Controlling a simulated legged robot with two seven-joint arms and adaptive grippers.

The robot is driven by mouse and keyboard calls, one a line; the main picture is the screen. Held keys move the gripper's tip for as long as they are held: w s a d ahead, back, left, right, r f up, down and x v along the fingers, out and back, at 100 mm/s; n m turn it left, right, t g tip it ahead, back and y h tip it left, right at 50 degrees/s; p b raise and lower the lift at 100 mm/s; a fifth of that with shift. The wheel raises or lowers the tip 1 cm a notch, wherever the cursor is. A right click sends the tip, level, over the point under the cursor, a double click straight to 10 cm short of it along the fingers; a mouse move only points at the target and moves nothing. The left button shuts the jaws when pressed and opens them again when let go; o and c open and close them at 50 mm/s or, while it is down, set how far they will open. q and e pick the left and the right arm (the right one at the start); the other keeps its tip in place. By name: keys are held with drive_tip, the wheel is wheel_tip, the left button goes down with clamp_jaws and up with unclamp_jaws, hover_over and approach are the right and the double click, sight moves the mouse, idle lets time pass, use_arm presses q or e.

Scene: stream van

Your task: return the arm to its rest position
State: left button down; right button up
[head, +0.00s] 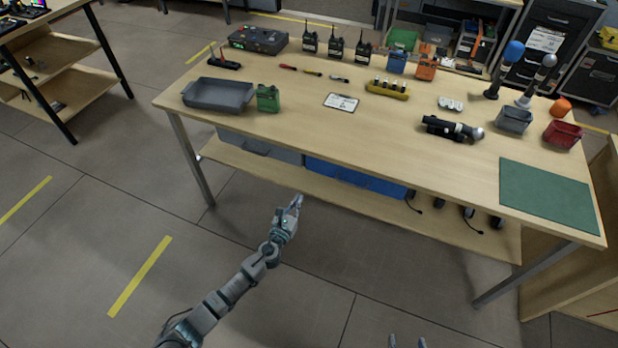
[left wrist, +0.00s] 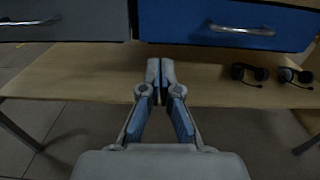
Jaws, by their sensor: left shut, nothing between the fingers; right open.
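My left gripper (head: 297,201) is in front of the wooden workbench (head: 290,108), below the level of its top and near the lower shelf. In the left wrist view its fingers (left wrist: 160,68) are together with nothing between them. My left arm reaches up from the bottom of the head view. My right gripper (head: 407,342) shows only as two separated fingertips at the bottom edge of the head view; it is open, and the rest is out of frame.
A grey drawer (head: 258,147) and a blue drawer (head: 350,178) hang under the bench top. Headsets (left wrist: 262,74) lie on the lower shelf. A grey tray (head: 218,95), radios (head: 335,45) and a green mat (head: 548,195) are on top. The floor before the bench is clear.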

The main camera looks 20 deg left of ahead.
use_arm(q)
drive_tip(key=s+d+f+n+g+h, duration=0.1)
drive_tip(key=s+d+n+g, duration=0.35)
drive_tip(key=s+n, duration=1.15)
drive_tip(key=s+d+f+n+g+h, duration=0.15)
drive_tip(key=s+d+n, duration=0.55)
drive_tip(key=s+n, duration=0.95)
drive_tip(key=s+a+f+n+g+y+p, duration=0.25)
drive_tip(key=f+g+p, duration=0.4)
drive_tip(key=f, duration=0.65)
drive_tip(key=s+a+f+g+p, duration=0.4)
drive_tip(key=s+f+p, duration=0.1)
drive_tip(key=s+f, duration=0.5)
drive_tip(key=s, duration=0.2)
drive_tip(key=shift+s+f+m, duration=0.35)
drive_tip(key=shift+m, duration=0.05)
use_arm(e)
drive_tip(key=s+d+f+g, duration=0.1)
drive_tip(key=s+f+g, duration=0.2)
drive_tip(key=s+f, duration=0.2)
drive_tip(key=s+d+f+g+h, duration=0.1)
drive_tip(key=s+d+f+g, duration=0.1)
drive_tip(key=s+f, duration=0.4)
drive_tip(key=s+d+f+g+h, duration=0.1)
drive_tip(key=s+f+g, duration=0.3)
drive_tip(key=f, duration=0.9)
drive_tip(key=shift+s+d+f+g, duration=0.15)
drive_tip(key=shift+s+d+g, duration=0.25)
drive_tip(key=shift+s, duration=0.8)
